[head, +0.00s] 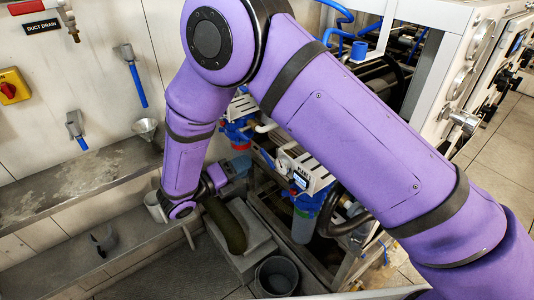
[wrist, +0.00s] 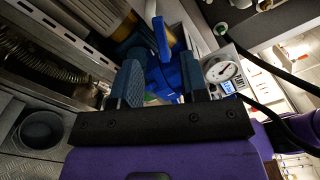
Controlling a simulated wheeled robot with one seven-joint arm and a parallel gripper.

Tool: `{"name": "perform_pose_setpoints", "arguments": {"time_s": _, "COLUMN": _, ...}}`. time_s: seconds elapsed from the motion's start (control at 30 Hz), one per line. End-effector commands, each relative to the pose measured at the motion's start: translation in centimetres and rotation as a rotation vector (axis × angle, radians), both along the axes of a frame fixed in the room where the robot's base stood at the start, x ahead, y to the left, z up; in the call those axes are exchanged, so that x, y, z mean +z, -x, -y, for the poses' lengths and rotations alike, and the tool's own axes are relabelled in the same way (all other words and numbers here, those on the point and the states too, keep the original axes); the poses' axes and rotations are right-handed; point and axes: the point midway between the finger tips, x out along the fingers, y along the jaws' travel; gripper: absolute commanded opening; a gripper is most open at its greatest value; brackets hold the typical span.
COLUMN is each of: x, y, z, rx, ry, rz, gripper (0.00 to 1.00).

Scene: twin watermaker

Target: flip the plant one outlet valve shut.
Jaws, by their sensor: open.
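In the wrist view, a blue lever (wrist: 161,40) stands up from a blue valve or filter head (wrist: 178,72). It lies beyond and between the fingertips of my gripper (wrist: 162,80), whose two dark fingers are apart with nothing clearly held. I cannot tell whether a finger touches the lever. In the head view my gripper (head: 236,166) reaches right, beside the frame with the blue-topped filter housings. The lever cannot be made out there. A white panel with a gauge (wrist: 222,70) and a small lit display is right of the fingers; its label is too small to read.
A steel shelf (head: 80,180) runs along the left wall. A round bucket (wrist: 42,130) shows in the wrist view.

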Motion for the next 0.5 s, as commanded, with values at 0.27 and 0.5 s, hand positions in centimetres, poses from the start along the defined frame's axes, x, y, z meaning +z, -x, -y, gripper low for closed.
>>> {"name": "perform_pose_setpoints", "arguments": {"time_s": 0.27, "x": 0.0, "y": -2.8, "z": 4.2, "rx": -0.004, "ry": 0.0, "rz": 0.001, "gripper": 0.4}}
{"name": "perform_pose_setpoints", "arguments": {"time_s": 0.5, "x": 0.0, "y": -4.2, "z": 6.2, "rx": -0.002, "ry": -0.001, "rz": 0.002, "gripper": 0.4}}
